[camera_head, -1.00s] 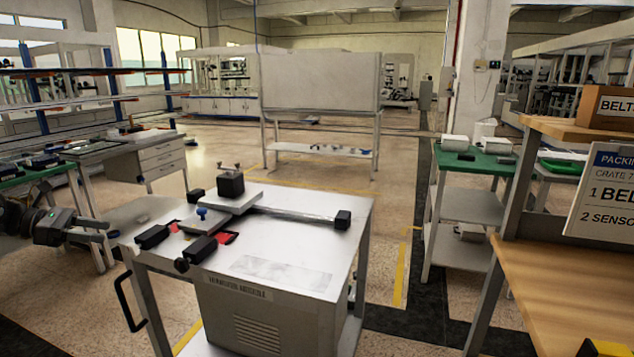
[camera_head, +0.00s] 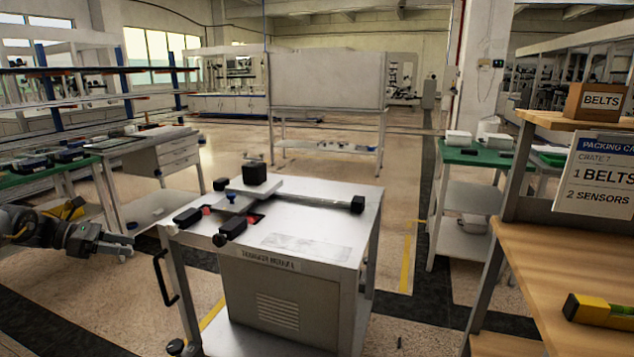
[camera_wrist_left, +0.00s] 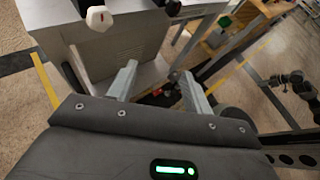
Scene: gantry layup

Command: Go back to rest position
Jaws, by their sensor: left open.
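My left gripper (camera_head: 116,245) comes in from the left edge in the head view, with its grey fingers pointing right. It is in the air left of the transfer module cart (camera_head: 285,255), clear of its side. In the left wrist view the two fingers of the left gripper (camera_wrist_left: 158,82) stand apart with nothing between them. The cart's pale side (camera_wrist_left: 120,45) is just beyond them.
On the cart top are a black block (camera_head: 255,173), a metal bar (camera_head: 305,199) and several black-handled parts. A wooden bench (camera_head: 570,265) with a yellow level (camera_head: 600,311) stands right. A green-topped table (camera_head: 470,155) is behind. Floor between cart and bench is open.

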